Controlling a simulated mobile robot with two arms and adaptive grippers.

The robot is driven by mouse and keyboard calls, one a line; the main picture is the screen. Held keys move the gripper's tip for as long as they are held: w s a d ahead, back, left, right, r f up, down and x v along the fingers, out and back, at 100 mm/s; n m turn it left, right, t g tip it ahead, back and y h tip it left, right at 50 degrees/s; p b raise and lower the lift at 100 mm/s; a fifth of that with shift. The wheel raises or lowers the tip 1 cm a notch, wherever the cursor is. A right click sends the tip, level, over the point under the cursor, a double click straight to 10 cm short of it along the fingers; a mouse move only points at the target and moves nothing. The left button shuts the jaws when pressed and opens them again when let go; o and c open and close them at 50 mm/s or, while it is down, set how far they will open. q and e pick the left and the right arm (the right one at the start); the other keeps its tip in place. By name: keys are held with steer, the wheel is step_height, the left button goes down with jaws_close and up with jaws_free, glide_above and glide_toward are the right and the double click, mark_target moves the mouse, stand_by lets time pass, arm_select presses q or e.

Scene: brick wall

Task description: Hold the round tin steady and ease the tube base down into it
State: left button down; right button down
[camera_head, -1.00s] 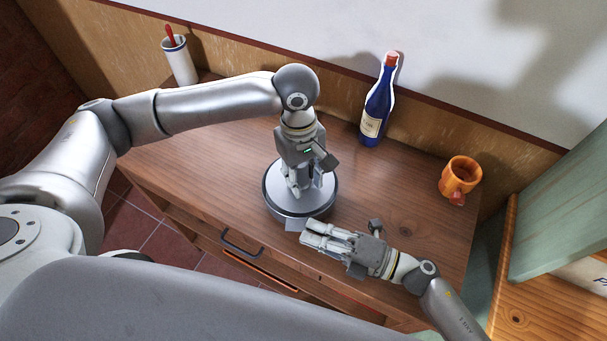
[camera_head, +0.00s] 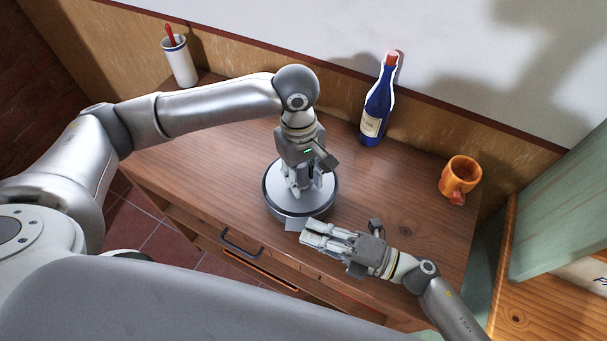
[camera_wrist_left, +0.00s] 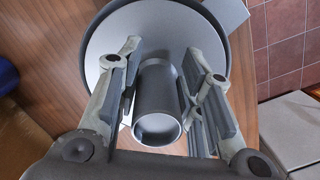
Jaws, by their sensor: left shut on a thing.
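The round tin (camera_head: 285,212) stands near the front edge of the table, low, with a dark rim. The wide pale disc of the tube base (camera_head: 274,190) lies level within that rim; how deep it sits I cannot tell. My left gripper (camera_head: 299,190) points down over the disc and is shut on the upright grey tube (camera_wrist_left: 158,92), between its two fingers in the left wrist view. My right gripper (camera_head: 308,232) is at the tin's front right side, its fingertips by a small flat grey tab (camera_head: 294,225). Whether its fingers grip the tab is unclear.
A blue bottle (camera_head: 376,112) and an orange mug (camera_head: 460,177) stand at the back right of the wooden table (camera_head: 400,200). A white cup (camera_head: 180,62) with a red-handled item stands back left. A drawer handle (camera_head: 241,245) is below the front edge.

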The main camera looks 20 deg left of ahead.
mark_target(303, 186)
arm_select(q)
steer(key=shift+f, duration=0.55)
stand_by(0.9)
steer(key=shift+f, duration=0.35)
steer(key=shift+f, duration=0.15)
stand_by(0.7)
steer(key=shift+f, duration=0.35)
steer(key=shift+f, duration=1.05)
stand_by(1.4)
steer(key=shift+f, duration=0.25)
steer(key=shift+f, duration=0.1)
stand_by(1.1)
steer(key=c, duration=0.9)
jaws_free()
